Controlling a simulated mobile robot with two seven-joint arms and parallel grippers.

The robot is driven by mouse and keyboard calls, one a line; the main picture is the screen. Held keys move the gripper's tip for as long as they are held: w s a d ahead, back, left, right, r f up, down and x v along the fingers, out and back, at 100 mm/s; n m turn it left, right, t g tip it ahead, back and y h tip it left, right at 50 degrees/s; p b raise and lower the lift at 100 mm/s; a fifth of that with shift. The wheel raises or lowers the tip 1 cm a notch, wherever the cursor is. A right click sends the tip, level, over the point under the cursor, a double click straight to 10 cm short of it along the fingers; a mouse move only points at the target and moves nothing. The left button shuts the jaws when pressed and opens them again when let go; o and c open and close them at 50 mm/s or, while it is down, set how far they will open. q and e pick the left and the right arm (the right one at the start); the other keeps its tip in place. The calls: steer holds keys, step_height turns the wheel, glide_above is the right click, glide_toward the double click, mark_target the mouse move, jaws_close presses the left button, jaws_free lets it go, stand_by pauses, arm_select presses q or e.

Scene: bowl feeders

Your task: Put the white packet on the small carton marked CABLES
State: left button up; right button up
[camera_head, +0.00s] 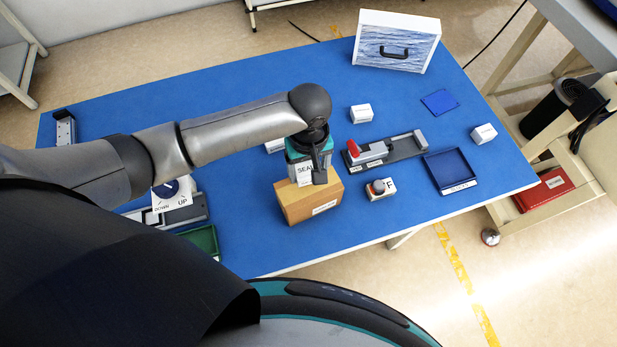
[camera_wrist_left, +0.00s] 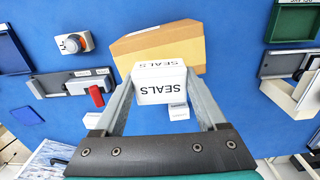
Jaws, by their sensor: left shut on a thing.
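My left gripper (camera_head: 318,170) is shut on a white packet marked SEALS (camera_head: 304,174). In the left wrist view the packet (camera_wrist_left: 160,85) sits between the two fingers (camera_wrist_left: 160,95). A small tan carton (camera_head: 312,204) stands on the blue table, with a white label whose words are too small to read. The packet is over the carton's top in the head view; I cannot tell whether they touch. The carton also shows just beyond the packet in the left wrist view (camera_wrist_left: 190,52). My right gripper is not in view.
Several small white boxes (camera_head: 361,113) stand on the table (camera_head: 240,245). A green tray (camera_head: 207,238) lies to the left. A drawer box (camera_head: 396,42) stands at the back.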

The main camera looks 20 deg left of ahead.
mark_target(309, 179)
arm_select(q)
step_height(309, 179, down, 4)
steer(key=shift+f+b, duration=0.2)
steer(key=shift+b, duration=0.25)
steer(key=o, duration=1.3)
steer(key=shift+f, duration=0.1)
step_height(309, 179, up, 12)
steer(key=shift+r+p, duration=0.15)
steer(key=shift+p, duration=1)
